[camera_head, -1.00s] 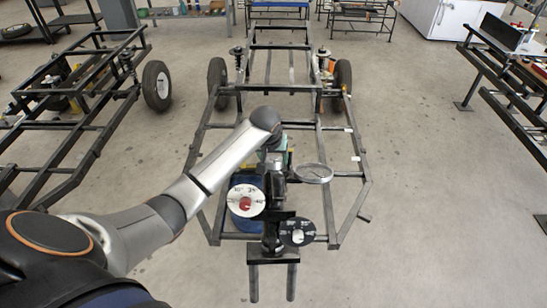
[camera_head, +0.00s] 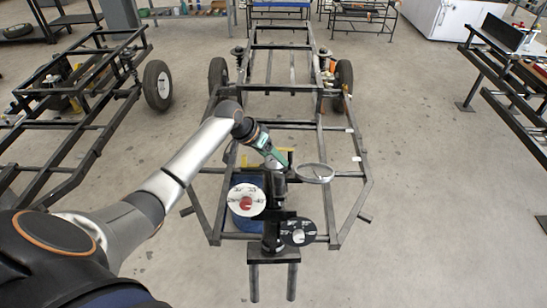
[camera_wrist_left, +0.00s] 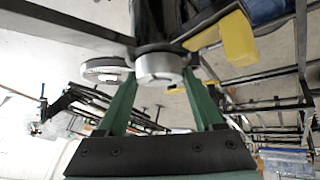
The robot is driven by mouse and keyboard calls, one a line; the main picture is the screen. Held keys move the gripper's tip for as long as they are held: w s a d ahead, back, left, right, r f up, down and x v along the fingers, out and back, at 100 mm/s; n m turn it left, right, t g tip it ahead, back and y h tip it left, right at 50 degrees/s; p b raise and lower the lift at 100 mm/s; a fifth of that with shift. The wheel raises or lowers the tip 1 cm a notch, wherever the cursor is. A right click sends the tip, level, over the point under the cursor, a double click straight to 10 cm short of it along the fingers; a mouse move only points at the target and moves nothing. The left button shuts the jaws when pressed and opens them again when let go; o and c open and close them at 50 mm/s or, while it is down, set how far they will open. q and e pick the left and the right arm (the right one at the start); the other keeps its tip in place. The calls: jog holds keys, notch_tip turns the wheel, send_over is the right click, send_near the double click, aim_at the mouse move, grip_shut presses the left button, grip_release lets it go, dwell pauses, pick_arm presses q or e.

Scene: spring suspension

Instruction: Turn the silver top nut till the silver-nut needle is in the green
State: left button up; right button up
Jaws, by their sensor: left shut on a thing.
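The silver top nut (camera_wrist_left: 158,67) is a short bright cylinder on top of a dark upright unit (camera_head: 274,215). My left gripper (camera_wrist_left: 160,78) has its green fingers on either side of the nut, shut on it. In the head view the left gripper (camera_head: 280,162) reaches the unit's top from the upper left, tilted, and hides the nut. A white dial (camera_head: 240,208) with a red centre and a dark dial (camera_head: 298,232) sit on the unit. A round silver-rimmed gauge (camera_head: 315,173) is beside its top, seen too edge-on to read needle or green. My right gripper is not in view.
The unit's stand (camera_head: 272,257) has two legs. A yellow part (camera_wrist_left: 238,38) is near the nut. Floor (camera_head: 430,220) to the right is clear.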

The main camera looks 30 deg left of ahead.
pick_arm(q)
jog(key=shift+a+f+m+g+h+b, duration=0.15)
jog(key=shift+m+g+h+b, duration=0.25)
jog(key=shift+m+h+b, duration=1.2)
jog(key=shift+s, duration=0.1)
jog(key=o, duration=1.4)
jog(key=v, duration=1.2)
jog(key=shift+r, duration=0.3)
